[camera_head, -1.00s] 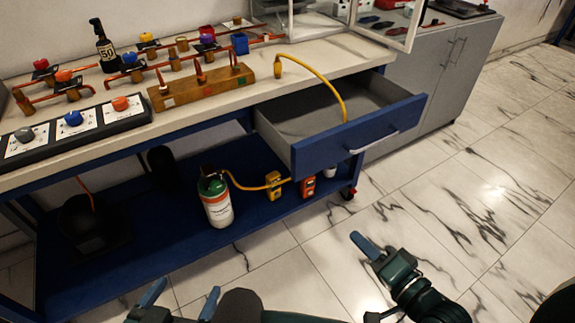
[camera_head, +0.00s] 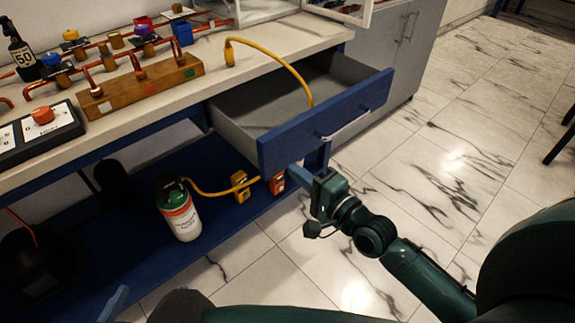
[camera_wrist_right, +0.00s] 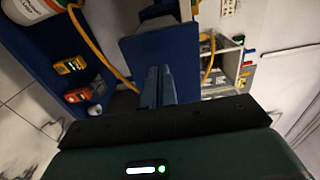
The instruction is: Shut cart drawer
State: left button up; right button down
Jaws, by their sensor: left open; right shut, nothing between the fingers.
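The cart drawer (camera_head: 285,150) is pulled out under the bench top, with a blue front, grey inside and a pale bar handle (camera_head: 345,127). My right gripper (camera_head: 298,176) is shut and empty, just in front of and below the left part of the drawer front. In the right wrist view its closed fingers (camera_wrist_right: 158,88) point at the blue drawer front (camera_wrist_right: 160,45); whether they touch it I cannot tell. My left gripper (camera_head: 115,303) is at the bottom left edge, only partly in view, away from the drawer.
A yellow hose (camera_head: 285,68) arches from the bench top down into the open drawer. A green and white gas bottle (camera_head: 180,212) and yellow and orange meters (camera_head: 240,187) stand on the lower shelf. A grey cabinet (camera_head: 395,45) stands behind.

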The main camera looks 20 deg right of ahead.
aim_at(278, 158)
jog(key=shift+x, duration=1.9)
pick_arm(q)
jog(key=shift+d+f, duration=0.1)
jog(key=shift+f, duration=0.2)
jog(key=shift+w, duration=0.15)
